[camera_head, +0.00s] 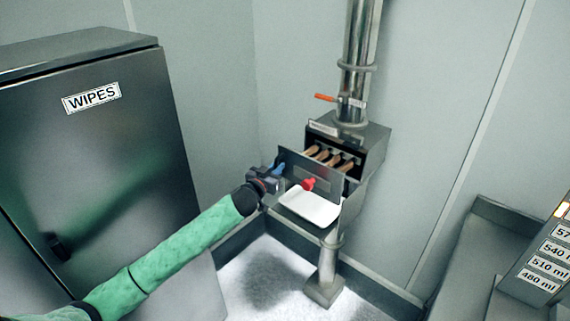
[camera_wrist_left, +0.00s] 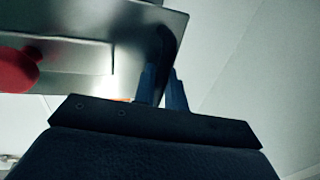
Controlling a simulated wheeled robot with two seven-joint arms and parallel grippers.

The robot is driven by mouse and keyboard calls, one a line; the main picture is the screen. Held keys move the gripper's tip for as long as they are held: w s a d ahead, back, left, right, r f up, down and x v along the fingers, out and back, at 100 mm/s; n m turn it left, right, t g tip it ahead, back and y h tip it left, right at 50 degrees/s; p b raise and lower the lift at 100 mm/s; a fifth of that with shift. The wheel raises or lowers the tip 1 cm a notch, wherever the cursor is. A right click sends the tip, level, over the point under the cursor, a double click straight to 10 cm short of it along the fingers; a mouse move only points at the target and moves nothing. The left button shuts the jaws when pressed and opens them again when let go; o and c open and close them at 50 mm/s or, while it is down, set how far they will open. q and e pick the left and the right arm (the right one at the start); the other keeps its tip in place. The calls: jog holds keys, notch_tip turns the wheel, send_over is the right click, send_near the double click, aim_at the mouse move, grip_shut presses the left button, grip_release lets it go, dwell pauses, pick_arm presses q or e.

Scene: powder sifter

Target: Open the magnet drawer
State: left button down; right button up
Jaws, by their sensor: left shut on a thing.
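The magnet drawer's metal front panel (camera_head: 318,179) stands out from the sifter housing (camera_head: 372,138) on the pipe. Several brownish magnet rods (camera_head: 329,157) show in the gap between panel and housing, so the drawer is partly open. My left gripper (camera_head: 279,168) is at the panel's left end. In the left wrist view, its blue fingers (camera_wrist_left: 162,88) are closed around a dark curved handle (camera_wrist_left: 166,42) at the edge of the panel (camera_wrist_left: 85,50). A red knob (camera_head: 308,184) sits on the panel front. My right gripper is out of view.
A white tray (camera_head: 311,207) is just below the drawer front. An orange-handled valve lever (camera_head: 325,97) is on the pipe above. A dark WIPES cabinet (camera_head: 95,160) stands at left. Labelled shelving (camera_head: 540,265) is at lower right.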

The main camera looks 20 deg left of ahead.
pick_arm(q)
jog(key=shift+s+a, duration=0.2)
jog(key=shift+s, duration=0.3)
jog(key=shift+s+a, duration=0.2)
jog(key=shift+s, duration=0.3)
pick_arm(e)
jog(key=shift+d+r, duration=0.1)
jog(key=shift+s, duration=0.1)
pick_arm(q)
jog(key=c, duration=1.5)
grip_release()
jog(key=shift+c, duration=0.2)
